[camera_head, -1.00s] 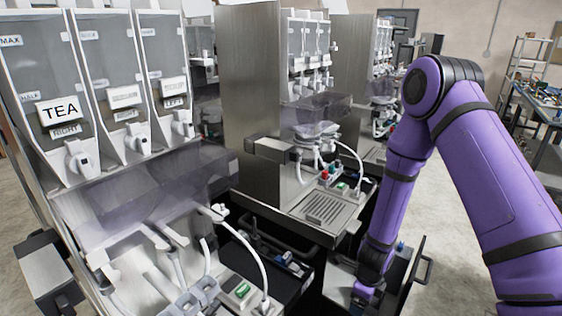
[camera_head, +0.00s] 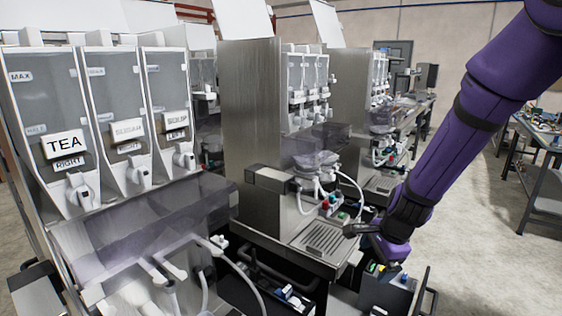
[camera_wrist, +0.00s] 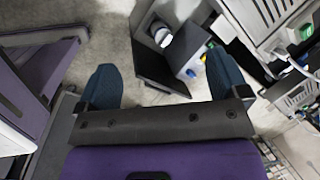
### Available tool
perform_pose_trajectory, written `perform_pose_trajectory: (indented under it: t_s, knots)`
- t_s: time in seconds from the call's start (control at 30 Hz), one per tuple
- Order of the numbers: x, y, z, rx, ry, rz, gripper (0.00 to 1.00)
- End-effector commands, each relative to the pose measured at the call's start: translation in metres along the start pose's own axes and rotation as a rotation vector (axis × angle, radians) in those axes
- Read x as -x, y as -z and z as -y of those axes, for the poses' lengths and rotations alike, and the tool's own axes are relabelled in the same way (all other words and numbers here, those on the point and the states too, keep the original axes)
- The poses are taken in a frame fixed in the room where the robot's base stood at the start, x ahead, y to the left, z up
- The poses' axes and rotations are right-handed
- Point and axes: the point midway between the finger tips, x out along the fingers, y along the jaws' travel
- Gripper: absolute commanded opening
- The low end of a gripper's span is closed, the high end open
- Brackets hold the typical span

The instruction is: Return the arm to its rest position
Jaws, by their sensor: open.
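My purple arm (camera_head: 455,140) comes in from the upper right of the head view and slants down to the left. My gripper (camera_head: 367,252) is at its lower end, in front of the right side of the middle dispenser's drip tray. In the wrist view, my gripper (camera_wrist: 165,76) shows two dark blue-grey fingers spread wide apart. Nothing is held between them; floor and a dark open box show beyond. The exact gap between the gripper and the tray edge cannot be told.
A dispenser labelled TEA (camera_head: 66,145) stands at the left. A steel dispenser (camera_head: 250,120) with a grated drip tray (camera_head: 325,238) stands in the middle. A workbench (camera_head: 540,140) is at the right. Open floor (camera_head: 480,260) lies right of the arm.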

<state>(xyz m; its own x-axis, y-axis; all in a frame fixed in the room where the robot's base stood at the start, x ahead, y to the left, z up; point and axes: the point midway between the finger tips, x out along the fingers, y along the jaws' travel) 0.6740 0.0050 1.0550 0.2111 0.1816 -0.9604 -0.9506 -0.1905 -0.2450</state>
Motion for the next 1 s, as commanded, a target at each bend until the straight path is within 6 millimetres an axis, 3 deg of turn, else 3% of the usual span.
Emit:
perform_pose_trajectory:
  t_s: [0.1,0.47,0.7,1.0]
  knots:
    - [0.042,-0.004,-0.001,0.137,0.033,0.001,0.93]
    - [0.15,-0.015,-0.028,0.554,0.089,-0.041,0.93]
    - [0.212,-0.02,-0.063,0.82,0.102,-0.104,0.93]
    - [0.274,-0.021,-0.12,1.127,0.083,-0.213,0.93]
